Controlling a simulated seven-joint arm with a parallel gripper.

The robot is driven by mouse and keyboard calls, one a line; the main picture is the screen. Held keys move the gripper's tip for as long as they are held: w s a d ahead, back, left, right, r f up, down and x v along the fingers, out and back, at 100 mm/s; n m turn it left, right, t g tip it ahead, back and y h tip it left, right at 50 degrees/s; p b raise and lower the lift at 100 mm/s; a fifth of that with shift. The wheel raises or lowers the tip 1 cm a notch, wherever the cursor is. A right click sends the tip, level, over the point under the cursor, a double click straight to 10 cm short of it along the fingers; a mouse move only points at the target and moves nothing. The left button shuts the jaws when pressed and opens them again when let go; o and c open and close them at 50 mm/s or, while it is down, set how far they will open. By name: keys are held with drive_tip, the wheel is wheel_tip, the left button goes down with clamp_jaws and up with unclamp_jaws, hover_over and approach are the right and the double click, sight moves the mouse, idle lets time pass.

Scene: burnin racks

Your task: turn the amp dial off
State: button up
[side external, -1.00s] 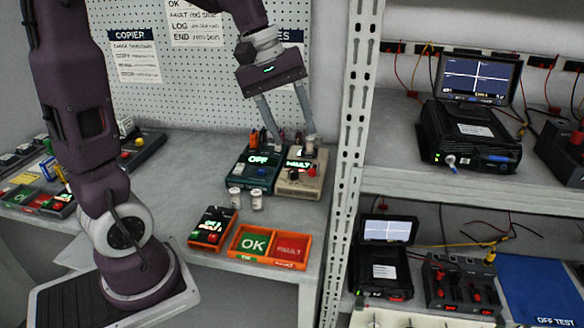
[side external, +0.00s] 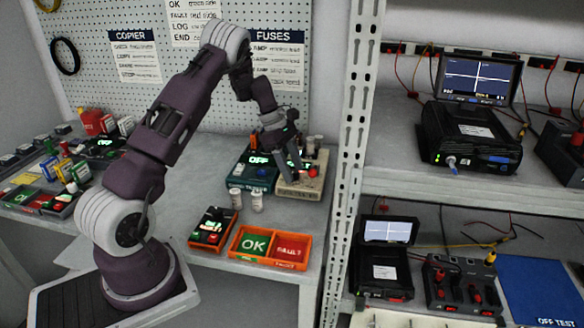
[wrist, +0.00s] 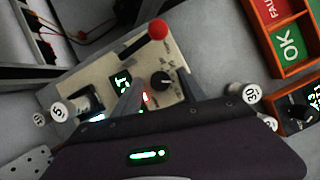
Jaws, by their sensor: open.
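A beige box (side external: 304,186) stands at the back right of the bench. In the wrist view, the beige box (wrist: 95,72) carries a black dial (wrist: 162,82), a lever with a red ball (wrist: 158,29) and a lit green display (wrist: 121,81). I cannot read which label marks the amp dial. My gripper (side external: 291,168) is low over the beige box, fingers pointing down. In the wrist view my gripper (wrist: 164,92) is open, with one finger on each side of the black dial. I cannot tell whether either finger touches it.
A teal box (side external: 250,172) showing OFF stands left of the beige box. White-capped cylinders (side external: 257,200) stand in front. An orange box with a dial (side external: 211,228) and an orange OK/FAULT tray (side external: 270,246) are nearer. A metal rack post (side external: 350,165) rises at the right.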

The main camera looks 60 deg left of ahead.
drive_tip(key=shift+c, duration=0.4)
clamp_jaws()
drive_tip(key=shift+m, duration=0.3)
drive_tip(key=shift+w+m+g, duration=0.1)
drive_tip(key=shift+m+g, duration=0.5)
drive_tip(key=shift+m, duration=0.7)
drive_tip(key=shift+w+m+g, duration=0.1)
drive_tip(key=shift+m+g, duration=0.5)
drive_tip(key=shift+m, duration=0.7)
drive_tip(key=shift+o, duration=0.4)
unclamp_jaws()
